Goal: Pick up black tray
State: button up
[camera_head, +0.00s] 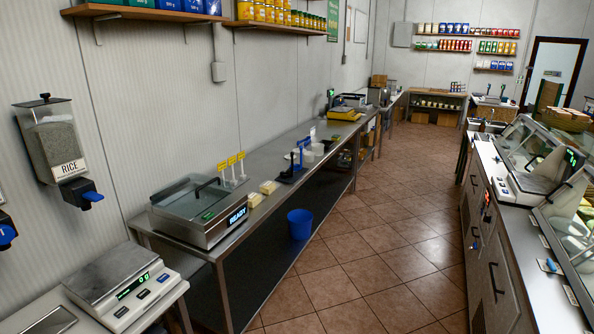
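A small, dark, flat thing (291,174) that looks like a black tray lies on the long metal counter (262,203) along the left wall, past the silver machine. It is small in the picture, and I cannot tell for certain that it is a tray. Upright blue and dark things stand at or on it and partly hide it. White round containers (317,148) stand just behind it. My gripper is not in this view.
A silver machine reading READY (203,210) and pale blocks (268,187) stand on the counter. A blue bucket (300,224) is on the lower shelf. A scale (118,288) is at front left. The tiled aisle (370,240) is clear, with a right-hand counter (505,235) beside it.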

aim_at(328, 144)
jog(key=i+z, duration=0.15)
jog(key=i, duration=0.4)
jog(key=i+z, duration=0.2)
jog(key=i, duration=0.35)
jog(key=i+j+z, duration=0.15)
jog(key=i, duration=0.4)
jog(key=i+j+z, duration=0.15)
jog(key=i, duration=0.4)
jog(key=i+z, duration=0.2)
jog(key=i, duration=1.85)
jog(key=i+u, duration=0.15)
jog(key=i, duration=0.35)
jog(key=i+l+u, duration=0.2)
jog(key=i, duration=0.3)
jog(key=i+u, duration=0.15)
jog(key=i, duration=0.35)
jog(key=i+l+u, duration=0.2)
jog(key=i, duration=0.25)
jog(key=i+l+u, duration=0.25)
jog(key=i+u, duration=0.2)
jog(key=i+l+u, duration=0.3)
jog(key=u, duration=0.2)
jog(key=i+l+u, duration=0.25)
jog(key=l+u, duration=0.2)
jog(key=i+l+u, duration=0.2)
jog(key=l+u, duration=0.25)
jog(key=l, duration=0.2)
